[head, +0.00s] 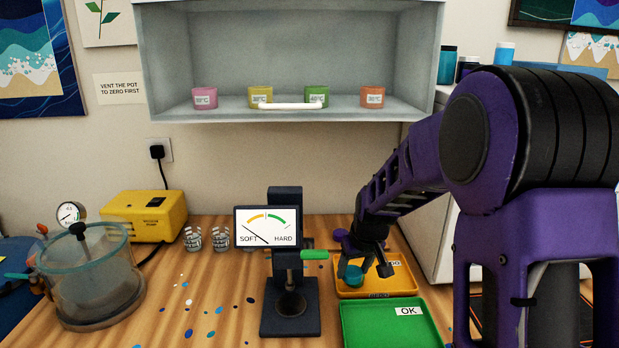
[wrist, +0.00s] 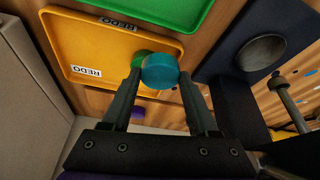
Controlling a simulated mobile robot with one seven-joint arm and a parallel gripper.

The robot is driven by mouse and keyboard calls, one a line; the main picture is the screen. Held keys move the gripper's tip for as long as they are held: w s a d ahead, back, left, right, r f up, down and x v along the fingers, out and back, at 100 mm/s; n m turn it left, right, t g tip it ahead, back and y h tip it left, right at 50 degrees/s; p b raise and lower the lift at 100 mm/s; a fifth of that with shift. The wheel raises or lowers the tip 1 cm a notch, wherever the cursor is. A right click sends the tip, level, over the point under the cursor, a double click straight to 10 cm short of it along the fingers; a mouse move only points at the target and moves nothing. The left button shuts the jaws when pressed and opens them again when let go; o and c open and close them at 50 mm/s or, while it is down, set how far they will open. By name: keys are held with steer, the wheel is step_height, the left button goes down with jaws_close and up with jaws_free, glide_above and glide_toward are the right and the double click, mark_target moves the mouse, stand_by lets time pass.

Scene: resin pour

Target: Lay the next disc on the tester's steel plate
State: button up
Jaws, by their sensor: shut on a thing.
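My gripper (head: 366,272) is shut on a teal disc (head: 350,275), held over the yellow REDO tray (head: 402,284). In the wrist view the disc (wrist: 160,71) sits between the fingertips (wrist: 160,78). The tester (head: 289,322) stands left of my gripper, with a dial screen (head: 266,227) whose needle lies toward SOFT and a green lever handle (head: 314,254). Its round steel plate (head: 291,304) looks bare; it also shows in the wrist view (wrist: 262,52). A green thing (wrist: 140,59) is partly hidden behind the held disc; I cannot tell what it is.
The green OK tray (head: 375,330) lies in front of the REDO tray. A clear pot (head: 90,285) and a yellow box (head: 145,215) stand at the left. Colored spots mark the wooden table (head: 215,290). A shelf (head: 290,60) with several small labelled cups hangs above.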

steer(key=s+m, duration=0.1)
steer(key=s, duration=0.2)
steer(key=s+d, duration=0.1)
steer(key=s, duration=0.2)
steer(key=s+d+m+h, duration=0.1)
steer(key=s, duration=0.1)
steer(key=shift+s+d+r+m, duration=0.1)
steer(key=shift+s+d+m, duration=0.05)
steer(key=shift+s+m, duration=0.2)
steer(key=shift+s, duration=0.15)
